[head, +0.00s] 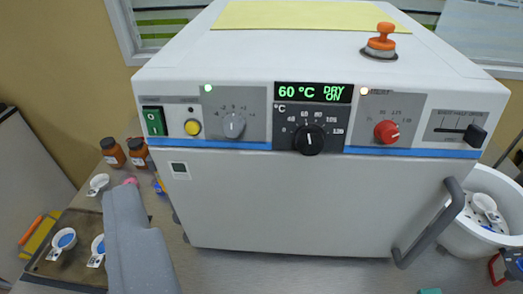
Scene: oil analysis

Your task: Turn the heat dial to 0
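A white oven-like machine (285,205) fills the middle of the view. Its front panel has three round dials: a grey one (233,125) with a small plus and minus scale, a black one (309,139) under the °C mark, and a red one (386,132) at the right. I cannot tell from the labels which is the heat dial, and the exact pointer settings are too small to read. The green display (313,92) reads 60 °C and DRY ON. A grey block-like part, probably mine, stands at the lower left; no fingertips are clear, and nothing touches the dials.
A black slider (474,135) and a green switch (154,121) flank the dials. A dark handle (430,226) sticks out from the door. Brown bottles (113,152) and a tray (35,272) are at left; a white bucket (478,237) is at right. An orange-topped knob (380,42) is on top.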

